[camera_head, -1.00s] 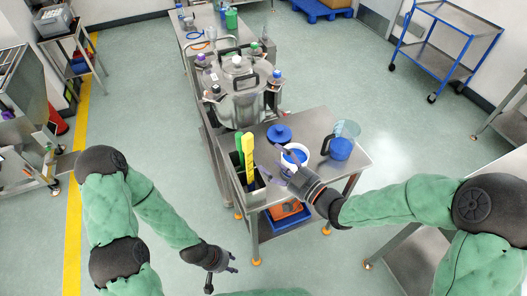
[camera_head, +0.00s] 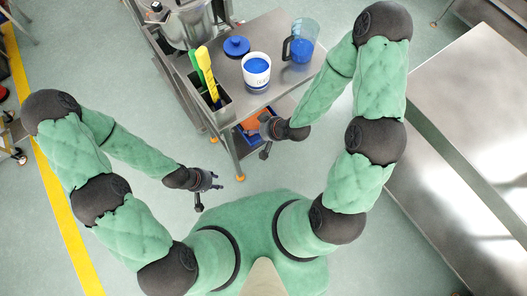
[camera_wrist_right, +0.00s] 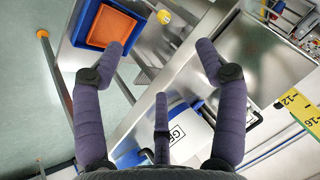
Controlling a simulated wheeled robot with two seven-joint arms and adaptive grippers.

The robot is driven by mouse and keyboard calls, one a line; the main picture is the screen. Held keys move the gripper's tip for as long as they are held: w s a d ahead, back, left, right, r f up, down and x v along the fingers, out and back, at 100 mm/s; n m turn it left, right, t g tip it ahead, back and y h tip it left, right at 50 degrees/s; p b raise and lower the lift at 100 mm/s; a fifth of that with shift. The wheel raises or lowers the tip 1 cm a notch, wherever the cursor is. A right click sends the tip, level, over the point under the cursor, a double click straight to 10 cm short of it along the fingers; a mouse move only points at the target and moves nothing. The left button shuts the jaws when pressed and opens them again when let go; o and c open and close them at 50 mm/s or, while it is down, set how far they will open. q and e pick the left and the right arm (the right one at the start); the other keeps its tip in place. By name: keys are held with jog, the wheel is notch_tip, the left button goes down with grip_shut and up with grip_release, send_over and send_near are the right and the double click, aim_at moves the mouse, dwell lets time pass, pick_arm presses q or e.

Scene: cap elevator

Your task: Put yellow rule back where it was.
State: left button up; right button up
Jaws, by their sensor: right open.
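The yellow rule (camera_head: 209,78) stands upright, leaning slightly, in a narrow metal holder (camera_head: 222,102) at the cart's left end. A green tool (camera_head: 203,60) stands beside it. The rule's lower end is hidden in the holder. In the right wrist view, part of the yellow rule (camera_wrist_right: 299,108) with black numbers shows at the right edge. My right gripper (camera_head: 268,128) is open and empty near the cart's front edge, right of the holder; its spread fingers (camera_wrist_right: 160,50) show in the wrist view. My left gripper (camera_head: 207,188) is open and empty, below the cart and apart from it.
A white tub with blue contents (camera_head: 256,75), a blue lid (camera_head: 237,46) and a clear jug (camera_head: 300,47) stand on the cart top. A large steel pot (camera_head: 185,22) is behind. An orange bin (camera_wrist_right: 105,27) sits on the lower shelf. A steel table (camera_head: 470,130) stands at right.

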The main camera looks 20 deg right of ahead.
jog(key=s+a+f+m+g, duration=0.1)
jog(key=s+f+m+g, duration=0.1)
jog(key=s+f+g, duration=0.3)
jog(key=s+f, duration=0.4)
jog(key=s, duration=0.3)
jog(key=shift+a+f+m+g+h, duration=0.2)
jog(key=shift+a+m+g+h, duration=0.1)
notch_tip(320, 180, down, 5)
jog(key=b, duration=0.4)
jog(key=shift+r+b, duration=0.2)
jog(key=shift+b, duration=0.15)
